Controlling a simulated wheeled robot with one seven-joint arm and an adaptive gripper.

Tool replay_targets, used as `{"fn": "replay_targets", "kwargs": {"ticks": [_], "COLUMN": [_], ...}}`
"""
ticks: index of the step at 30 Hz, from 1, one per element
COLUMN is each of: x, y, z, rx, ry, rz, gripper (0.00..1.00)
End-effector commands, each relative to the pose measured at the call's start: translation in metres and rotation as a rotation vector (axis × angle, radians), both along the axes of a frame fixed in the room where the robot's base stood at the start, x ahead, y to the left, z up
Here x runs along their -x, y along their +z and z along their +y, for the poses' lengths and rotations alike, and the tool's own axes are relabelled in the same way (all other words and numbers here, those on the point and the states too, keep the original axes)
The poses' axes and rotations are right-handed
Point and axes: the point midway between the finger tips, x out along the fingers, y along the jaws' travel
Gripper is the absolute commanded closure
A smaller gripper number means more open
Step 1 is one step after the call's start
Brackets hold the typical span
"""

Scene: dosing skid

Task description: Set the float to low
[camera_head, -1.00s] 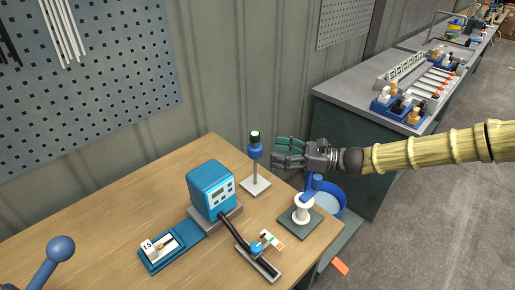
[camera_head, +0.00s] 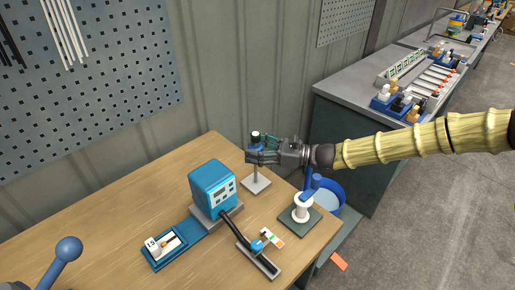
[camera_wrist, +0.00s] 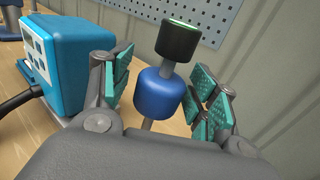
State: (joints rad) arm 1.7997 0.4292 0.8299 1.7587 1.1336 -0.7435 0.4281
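The float is a blue cylinder (camera_wrist: 158,93) on a thin grey rod (camera_head: 255,173) that stands upright on a pale square base (camera_head: 256,185) near the table's back edge. A black cap with a green top (camera_wrist: 178,38) sits above it on the rod. My gripper (camera_wrist: 163,92) is open, with teal-padded fingers on both sides of the blue float in the wrist view. A gap shows at the left finger; I cannot tell whether the right pads touch. In the head view, my gripper (camera_head: 264,156) hides most of the float.
A blue meter box (camera_head: 212,188) stands left of the rod. In front are a black slider track (camera_head: 258,258) with a blue knob and a dial tray (camera_head: 165,247).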

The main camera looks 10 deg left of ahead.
Motion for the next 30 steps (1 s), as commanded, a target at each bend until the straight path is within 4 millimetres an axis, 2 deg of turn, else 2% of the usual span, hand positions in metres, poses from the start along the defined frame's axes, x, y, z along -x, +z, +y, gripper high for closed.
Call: {"fn": "replay_targets", "kwargs": {"ticks": [1, 6, 9, 14, 17, 30], "x": [0.0, 0.0, 0.0, 0.001, 0.001, 0.001], "y": [0.0, 0.0, 0.0, -0.005, -0.014, -0.078], "z": [0.0, 0.0, 0.0, 0.0, 0.0, 0.001], "rx": [0.0, 0.0, 0.0, 0.0, -0.001, -0.002], "ry": [0.0, 0.0, 0.001, 0.001, 0.002, 0.003], "rz": [0.0, 0.0, 0.001, 0.001, 0.002, 0.003], "gripper": [0.55, 0.86, 1.0, 1.0, 1.0, 1.0]}}
